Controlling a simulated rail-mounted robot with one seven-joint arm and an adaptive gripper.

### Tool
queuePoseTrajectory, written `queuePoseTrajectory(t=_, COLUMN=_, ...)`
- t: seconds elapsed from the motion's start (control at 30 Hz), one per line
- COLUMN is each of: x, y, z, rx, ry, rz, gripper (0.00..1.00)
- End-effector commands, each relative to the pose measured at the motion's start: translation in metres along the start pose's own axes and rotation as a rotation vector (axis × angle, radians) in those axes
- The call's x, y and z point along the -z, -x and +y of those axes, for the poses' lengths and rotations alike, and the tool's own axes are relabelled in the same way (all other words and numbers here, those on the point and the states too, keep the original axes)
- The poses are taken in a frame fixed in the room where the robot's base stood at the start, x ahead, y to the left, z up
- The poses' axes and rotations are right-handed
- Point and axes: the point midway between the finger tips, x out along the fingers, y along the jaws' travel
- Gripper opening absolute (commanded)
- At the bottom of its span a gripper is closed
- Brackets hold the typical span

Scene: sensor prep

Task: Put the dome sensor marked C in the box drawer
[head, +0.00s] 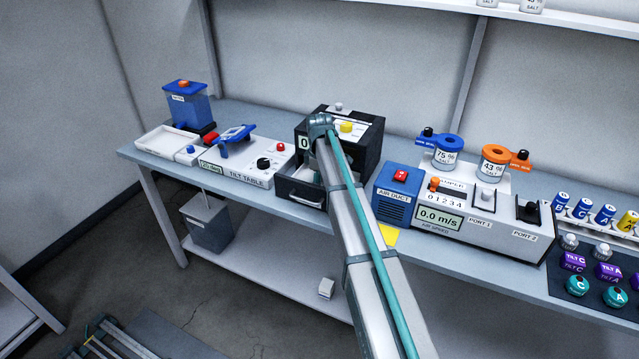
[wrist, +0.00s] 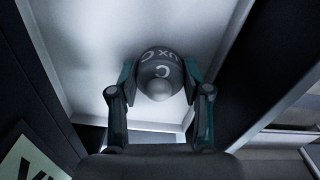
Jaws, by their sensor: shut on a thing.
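The black box (head: 368,152) stands on the bench, with its drawer (head: 300,192) pulled out at the front. My gripper (wrist: 160,90) is shut on a dark grey dome sensor (wrist: 158,66) with a rounded tip. Its letters read "LUX" and "C". One finger is on each side of it. In the wrist view the sensor is over the pale drawer floor (wrist: 85,35), between the drawer walls. I cannot tell whether it touches the floor. In the head view my arm hides most of the gripper and the sensor.
The tilt table (head: 240,172) is left of the drawer. The blue air duct unit (head: 394,199) is close on the right. A dark mat (head: 560,285) at far right holds several sensors, including teal round ones (head: 577,286) marked C and A. A yellow note (head: 388,236) lies near the front edge.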

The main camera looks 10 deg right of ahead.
Motion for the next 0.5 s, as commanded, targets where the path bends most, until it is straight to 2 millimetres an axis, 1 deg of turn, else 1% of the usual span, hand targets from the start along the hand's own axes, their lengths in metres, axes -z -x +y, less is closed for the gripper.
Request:
queuePoseTrajectory(t=0.03, x=0.0, y=-0.002, z=-0.0001, rx=0.0, ry=0.0, rz=0.0, gripper=0.13)
queuePoseTrajectory(t=0.07, x=0.0, y=-0.0013, z=0.0, rx=0.0, ry=0.0, rz=0.0, gripper=0.53)
queuePoseTrajectory(t=0.1, x=-0.0001, y=-0.0012, z=0.0, rx=0.0, ry=0.0, rz=0.0, gripper=0.6)
queuePoseTrajectory(t=0.17, x=-0.0001, y=-0.0011, z=0.0, rx=0.0, ry=0.0, rz=0.0, gripper=0.7)
queuePoseTrajectory(t=0.2, x=-0.0001, y=-0.0011, z=0.0, rx=0.0, ry=0.0, rz=0.0, gripper=0.73)
queuePoseTrajectory(t=0.5, x=0.0, y=-0.0002, z=0.0, rx=0.0, ry=0.0, rz=0.0, gripper=0.73)
